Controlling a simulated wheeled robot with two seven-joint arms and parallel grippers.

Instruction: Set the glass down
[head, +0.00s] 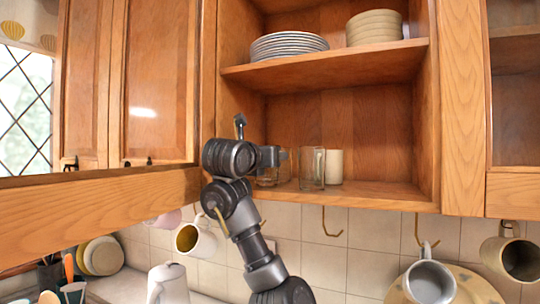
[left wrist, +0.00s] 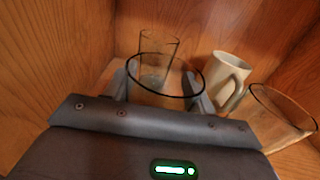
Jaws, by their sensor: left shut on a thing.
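My left gripper (head: 280,157) reaches into the open cupboard at the left of its lower shelf (head: 370,194). It is shut on a clear glass (left wrist: 166,96), whose round rim shows between the two fingers in the left wrist view. In the head view the gripper partly hides the glass, which is upright and low over the shelf. I cannot tell whether its base touches the board. My right gripper is not in view.
Another clear glass (left wrist: 158,48) stands behind the held one. Plates (head: 288,46) and bowls (head: 374,27) fill the upper shelf. The lower shelf's right part is bare.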

